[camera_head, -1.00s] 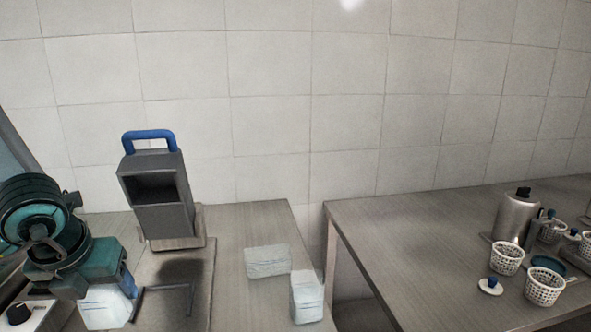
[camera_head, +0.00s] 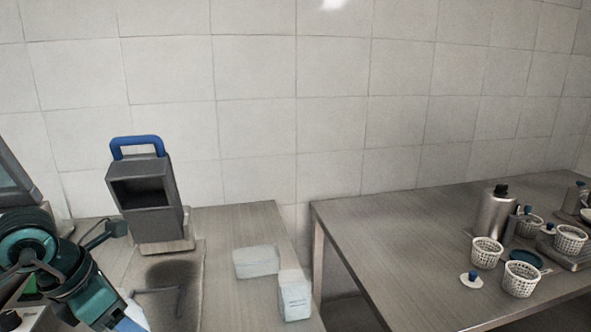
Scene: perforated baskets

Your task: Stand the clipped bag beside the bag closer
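The bag closer (camera_head: 148,205), a dark grey upright box with a blue handle, stands on the left table. A pale bag (camera_head: 257,262) lies to the right of it, and another pale bag with bluish print (camera_head: 294,297) is at the table's right edge. Whether either is the clipped one cannot be told. My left arm enters at lower left, in front of the closer; its end runs to the bottom edge, where a pale blue-white piece (camera_head: 131,322) shows. My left fingertips cannot be made out. My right gripper is out of view.
A dark frame (camera_head: 160,291) lies in front of the closer. A gap separates the left table from the right table (camera_head: 385,240), which holds white perforated baskets (camera_head: 487,252), a metal canister (camera_head: 495,214) and a blue-knobbed lid (camera_head: 471,280). Much of the right table is clear.

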